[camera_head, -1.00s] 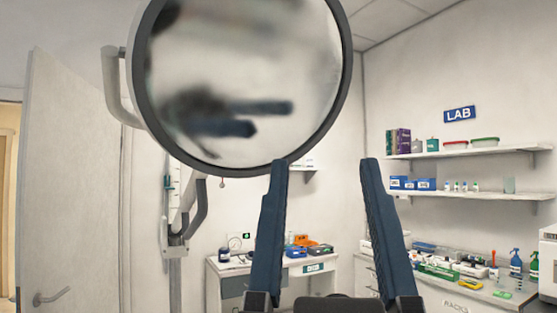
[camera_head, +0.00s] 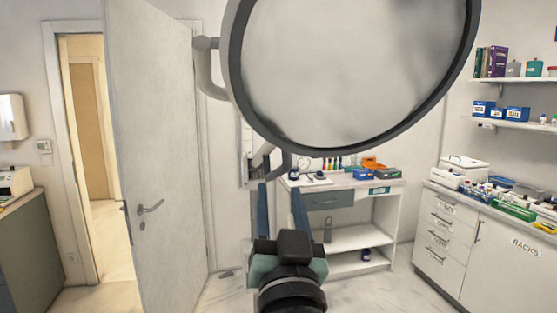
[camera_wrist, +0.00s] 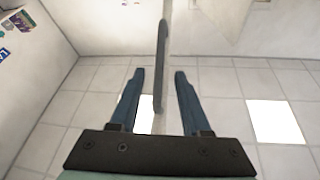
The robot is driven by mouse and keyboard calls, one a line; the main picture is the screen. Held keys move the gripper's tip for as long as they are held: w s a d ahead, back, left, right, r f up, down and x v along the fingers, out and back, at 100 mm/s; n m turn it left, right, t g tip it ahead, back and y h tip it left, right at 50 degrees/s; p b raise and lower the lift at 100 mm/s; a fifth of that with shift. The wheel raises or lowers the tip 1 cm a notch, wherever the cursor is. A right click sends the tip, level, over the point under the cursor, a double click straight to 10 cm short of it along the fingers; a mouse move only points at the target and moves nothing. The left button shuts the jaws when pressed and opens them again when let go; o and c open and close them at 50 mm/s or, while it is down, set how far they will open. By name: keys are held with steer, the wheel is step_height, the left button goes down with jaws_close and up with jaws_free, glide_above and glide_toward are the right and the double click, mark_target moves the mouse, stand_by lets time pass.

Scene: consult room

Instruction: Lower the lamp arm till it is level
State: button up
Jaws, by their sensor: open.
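The lamp's round head (camera_head: 350,75), a pale disc with a dark rim, fills the top middle of the head view. A grey bent bracket (camera_head: 208,75) joins its left side. My gripper (camera_head: 280,190) is open, with two blue fingers pointing up below the disc. In the wrist view a slim grey bar (camera_wrist: 161,65) runs between the open fingers of my gripper (camera_wrist: 160,72). I cannot tell if it touches them or which part it is.
A door (camera_head: 160,170) stands open at the left beside a lit doorway. A small desk (camera_head: 345,186) with supplies stands behind my gripper. A white drawer counter (camera_head: 450,225) and wall shelves (camera_head: 515,123) are at the right.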

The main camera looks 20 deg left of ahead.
mark_target(277, 173)
steer(key=p+x, duration=0.2)
steer(key=x, duration=0.4)
steer(key=shift+w+r, duration=0.1)
steer(key=shift+w, duration=0.1)
jaws_close()
stand_by(1.2)
